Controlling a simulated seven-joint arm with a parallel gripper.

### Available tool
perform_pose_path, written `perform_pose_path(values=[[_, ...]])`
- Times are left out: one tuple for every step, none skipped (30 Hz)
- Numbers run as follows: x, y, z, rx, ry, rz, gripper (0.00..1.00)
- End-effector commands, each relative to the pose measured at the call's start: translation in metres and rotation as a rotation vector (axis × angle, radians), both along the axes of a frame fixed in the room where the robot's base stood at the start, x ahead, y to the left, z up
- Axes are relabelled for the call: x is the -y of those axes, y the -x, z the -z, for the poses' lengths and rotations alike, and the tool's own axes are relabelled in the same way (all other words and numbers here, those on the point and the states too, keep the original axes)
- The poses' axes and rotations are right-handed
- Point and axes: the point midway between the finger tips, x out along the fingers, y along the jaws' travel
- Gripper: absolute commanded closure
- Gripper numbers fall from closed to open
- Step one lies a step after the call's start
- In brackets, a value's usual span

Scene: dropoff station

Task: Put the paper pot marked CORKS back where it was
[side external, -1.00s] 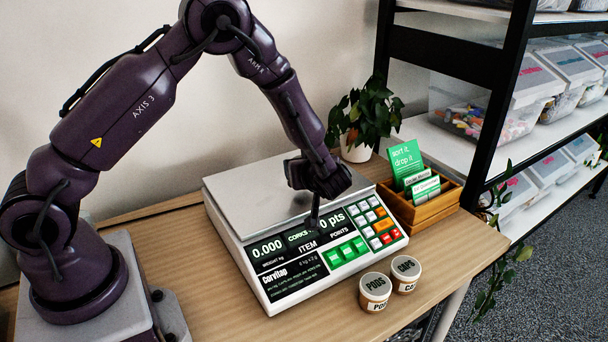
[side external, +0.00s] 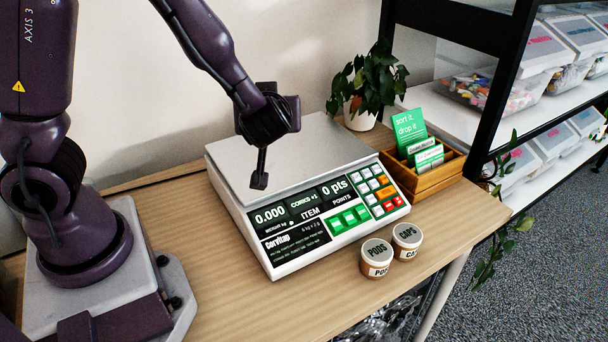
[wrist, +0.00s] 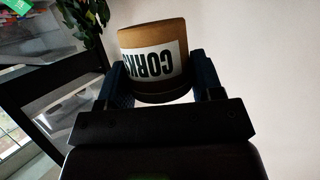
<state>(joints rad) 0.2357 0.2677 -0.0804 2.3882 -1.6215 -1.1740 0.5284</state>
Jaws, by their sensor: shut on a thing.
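The paper pot marked CORKS (wrist: 152,58) is brown with a white label and black letters, which read upside down in the wrist view. It sits between the two dark fingers of my gripper (wrist: 158,85), which is shut on it. I cannot make out the pot in the side view. The scale (side external: 268,250) stands on the wooden table, and its display reads 0.000, CORKS +1 and 0 pts.
Two small pots, PODS (side external: 376,258) and CAPS (side external: 407,241), stand side by side in front of the scale's right front corner. A wooden card box (side external: 425,181) and a potted plant (side external: 363,85) stand right and behind.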

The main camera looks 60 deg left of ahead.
Motion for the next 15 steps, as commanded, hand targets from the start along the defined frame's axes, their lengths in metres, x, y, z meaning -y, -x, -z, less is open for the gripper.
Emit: perform_pose_path(values=[[0.007,-0.013,-0.002,0.002,0.000,0.086,0.71],[0.012,-0.021,-0.003,0.001,-0.001,0.146,0.71],[0.018,-0.032,-0.006,0.003,-0.001,0.227,0.71],[0.023,-0.040,-0.009,0.004,0.000,0.289,0.71],[0.029,-0.047,-0.012,0.003,-0.001,0.349,0.71],[0.035,-0.055,-0.016,0.005,0.000,0.426,0.71],[0.040,-0.060,-0.019,0.003,-0.001,0.481,0.71],[0.044,-0.065,-0.022,0.005,-0.001,0.531,0.71],[0.050,-0.070,-0.026,0.004,-0.001,0.592,0.71],[0.053,-0.073,-0.030,0.005,-0.001,0.633,0.71],[0.057,-0.075,-0.033,0.004,-0.001,0.671,0.71],[0.060,-0.078,-0.036,0.004,-0.001,0.713,0.71],[0.062,-0.080,-0.039,0.004,-0.003,0.742,0.71],[0.063,-0.081,-0.042,0.003,-0.002,0.765,0.71],[0.065,-0.083,-0.046,0.004,-0.002,0.792,0.71]])
